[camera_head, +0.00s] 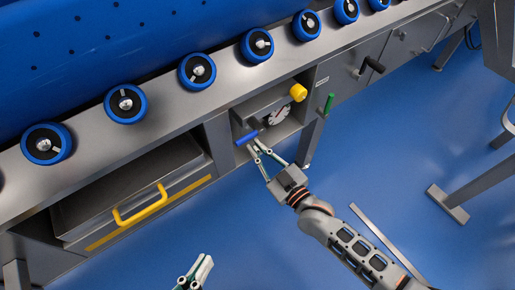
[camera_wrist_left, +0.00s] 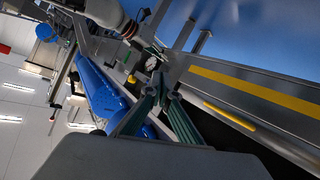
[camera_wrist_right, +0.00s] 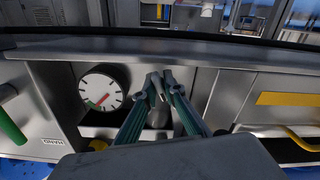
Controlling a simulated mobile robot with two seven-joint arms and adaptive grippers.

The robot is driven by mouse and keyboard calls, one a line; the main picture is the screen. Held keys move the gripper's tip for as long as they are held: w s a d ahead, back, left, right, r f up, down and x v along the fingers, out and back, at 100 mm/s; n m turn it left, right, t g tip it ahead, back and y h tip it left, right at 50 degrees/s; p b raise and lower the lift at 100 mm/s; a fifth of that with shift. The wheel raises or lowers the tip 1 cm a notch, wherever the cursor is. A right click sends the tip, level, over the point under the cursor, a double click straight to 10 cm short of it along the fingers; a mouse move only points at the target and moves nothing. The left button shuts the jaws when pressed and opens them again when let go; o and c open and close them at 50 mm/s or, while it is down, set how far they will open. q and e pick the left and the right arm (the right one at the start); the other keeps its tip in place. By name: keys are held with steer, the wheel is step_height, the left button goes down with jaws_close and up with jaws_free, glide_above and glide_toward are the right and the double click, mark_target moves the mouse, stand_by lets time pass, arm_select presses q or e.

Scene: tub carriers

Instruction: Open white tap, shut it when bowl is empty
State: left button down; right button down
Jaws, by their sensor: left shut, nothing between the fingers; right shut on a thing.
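My right gripper (camera_head: 256,147) is at the open bay under the machine's edge, its fingertips close to a small blue handle (camera_head: 246,138). In the right wrist view the gripper (camera_wrist_right: 160,78) is shut on a small pale piece (camera_wrist_right: 164,96), mostly hidden between the fingers; I cannot tell whether it is the white tap. A rounded grey part (camera_wrist_right: 158,117) sits behind it. A round gauge (camera_wrist_right: 103,91) is beside the fingers; it also shows in the head view (camera_head: 278,115). My left gripper (camera_head: 204,268) is shut and empty, low over the floor. I cannot make out a bowl.
A yellow knob (camera_head: 298,92), a green handle (camera_head: 329,103) and a black handle (camera_head: 374,65) stick out near the bay. A drawer with a yellow handle (camera_head: 140,206) is at the left. Blue-rimmed rollers (camera_head: 198,70) line the ledge. The blue floor (camera_head: 370,170) has clear room.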

steer(key=m, duration=0.5)
steer(key=shift+m+p, duration=0.3)
steer(key=shift+p, duration=0.1)
arm_select(q)
steer(key=shift+w+a+r+m, duration=0.1)
steer(key=shift+w+a+m, duration=0.1)
steer(key=shift+a+m, duration=0.5)
arm_select(e)
steer(key=shift+m, duration=0.9)
steer(key=c, duration=2)
jaws_free()
steer(key=v, duration=1.2)
